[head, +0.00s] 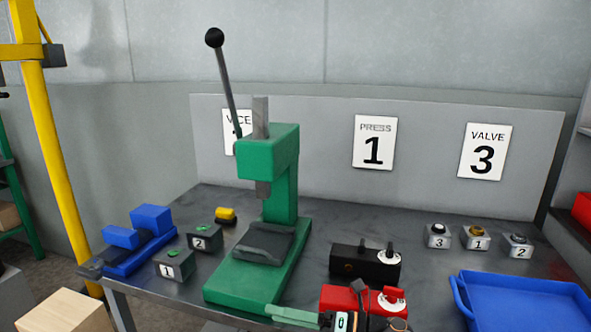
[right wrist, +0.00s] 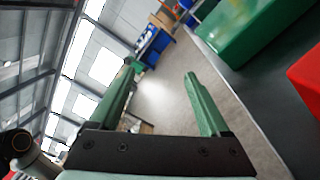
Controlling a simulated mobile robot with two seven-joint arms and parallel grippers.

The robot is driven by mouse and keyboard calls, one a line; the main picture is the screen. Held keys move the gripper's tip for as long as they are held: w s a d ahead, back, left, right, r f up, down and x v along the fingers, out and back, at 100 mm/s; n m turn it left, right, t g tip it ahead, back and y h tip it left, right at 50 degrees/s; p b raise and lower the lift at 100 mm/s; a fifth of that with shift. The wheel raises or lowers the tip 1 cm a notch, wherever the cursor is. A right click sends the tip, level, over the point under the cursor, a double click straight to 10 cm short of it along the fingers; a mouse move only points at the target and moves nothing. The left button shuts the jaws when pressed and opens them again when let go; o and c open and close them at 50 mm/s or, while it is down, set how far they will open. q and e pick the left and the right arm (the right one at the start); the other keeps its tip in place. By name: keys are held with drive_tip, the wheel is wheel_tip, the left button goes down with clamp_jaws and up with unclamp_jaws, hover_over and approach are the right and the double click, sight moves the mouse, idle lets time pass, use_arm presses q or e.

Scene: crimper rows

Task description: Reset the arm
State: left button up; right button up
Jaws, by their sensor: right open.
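My right gripper (head: 287,314) is at the bottom edge of the head view, low by the front of the bench. Its green fingers stand apart with nothing between them in the right wrist view (right wrist: 160,75). A green press (head: 270,150) stands on the bench, just behind and left of the gripper. Its lever (head: 226,88) with a black ball knob (head: 214,37) points up and leans left. The press base also shows in the right wrist view (right wrist: 245,30). My left gripper is not in view.
A red box (head: 345,300) with a white dial is right beside the gripper; a black box (head: 355,263) stands behind it. A blue tray (head: 525,277) is at the right. Numbered grey blocks (head: 205,237) and a blue vice (head: 138,240) are at the left. The bench's back right holds small numbered buttons (head: 477,240).

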drive_tip(key=s+d+f+m+t+h, duration=0.55)
drive_tip(key=f+m, duration=0.25)
drive_tip(key=m, duration=0.6)
drive_tip(key=s+d+f+m+t+h, duration=0.4)
drive_tip(key=d+f+m+t+h, duration=0.25)
drive_tip(key=m, duration=0.75)
drive_tip(key=s+d+f+m+g+h, duration=0.1)
drive_tip(key=s+d+f+m+g, duration=0.2)
drive_tip(key=s+f+m, duration=0.2)
drive_tip(key=s+d+f+m+g+h+p, duration=0.1)
drive_tip(key=s+d+f+m+g+h, duration=0.1)
drive_tip(key=s+f, duration=0.4)
drive_tip(key=s+d+m+g, duration=0.1)
drive_tip(key=s+d+m, duration=0.1)
drive_tip(key=s, duration=0.3)
drive_tip(key=shift+s+f+m+g+h, duration=0.25)
drive_tip(key=shift+s+m+g+h, duration=0.05)
drive_tip(key=shift+m+g, duration=0.1)
